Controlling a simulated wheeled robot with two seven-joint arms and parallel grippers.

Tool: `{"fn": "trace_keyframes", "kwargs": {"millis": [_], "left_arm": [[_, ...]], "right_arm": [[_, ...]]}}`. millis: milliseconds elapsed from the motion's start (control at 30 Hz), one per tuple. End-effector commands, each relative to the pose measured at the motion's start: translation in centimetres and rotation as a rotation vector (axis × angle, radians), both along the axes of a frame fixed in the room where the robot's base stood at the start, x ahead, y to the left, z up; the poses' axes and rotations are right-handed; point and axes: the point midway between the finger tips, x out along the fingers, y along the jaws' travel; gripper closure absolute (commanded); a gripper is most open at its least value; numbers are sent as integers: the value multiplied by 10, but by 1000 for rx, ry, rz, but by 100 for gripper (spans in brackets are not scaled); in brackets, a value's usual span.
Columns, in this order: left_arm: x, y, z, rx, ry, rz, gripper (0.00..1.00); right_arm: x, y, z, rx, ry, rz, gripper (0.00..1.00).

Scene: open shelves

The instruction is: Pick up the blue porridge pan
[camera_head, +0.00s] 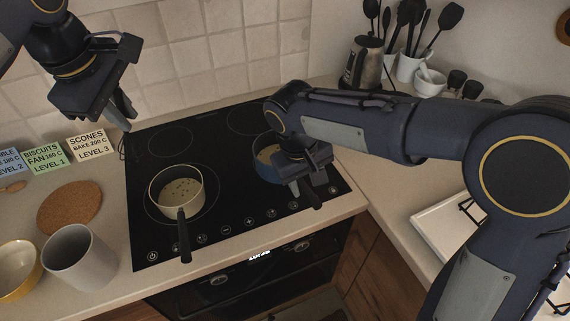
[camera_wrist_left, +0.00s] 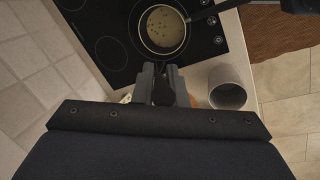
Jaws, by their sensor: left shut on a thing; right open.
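The blue pan (camera_head: 262,168) stands at the right of the black hob, with pale porridge inside, and is partly hidden by my right arm and gripper. My right gripper (camera_head: 304,194) is open, low over the pan's near right side by its dark handle. I cannot tell whether the fingers touch the handle. My left gripper (camera_head: 122,112) is raised at the upper left, far from the blue pan. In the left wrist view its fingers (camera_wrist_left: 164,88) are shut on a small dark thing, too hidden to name.
A cream pan (camera_head: 178,190) with speckled porridge stands on the hob (camera_head: 225,195), its handle towards the front edge. A grey mug (camera_head: 78,258), yellow bowl (camera_head: 16,268), cork mat (camera_head: 70,208) and recipe cards (camera_head: 88,146) are at left. A kettle (camera_head: 366,62) and utensils stand behind my right arm.

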Motion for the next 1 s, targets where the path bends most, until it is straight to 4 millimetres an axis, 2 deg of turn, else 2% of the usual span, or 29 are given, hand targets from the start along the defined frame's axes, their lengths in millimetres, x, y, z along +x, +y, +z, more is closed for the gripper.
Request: {"fn": "trace_keyframes", "kwargs": {"millis": [167, 500, 767, 1000], "left_arm": [[0, 0, 3, 0, 0, 0, 100], [0, 0, 12, 0, 0, 0, 100], [0, 0, 12, 0, 0, 0, 100], [0, 0, 12, 0, 0, 0, 100]], "right_arm": [[1, -3, -12, -1, 2, 0, 56], [4, -11, -55, -1, 2, 0, 56], [5, -12, -59, 2, 0, -1, 56], [4, -11, -58, 2, 0, 0, 86]]}}
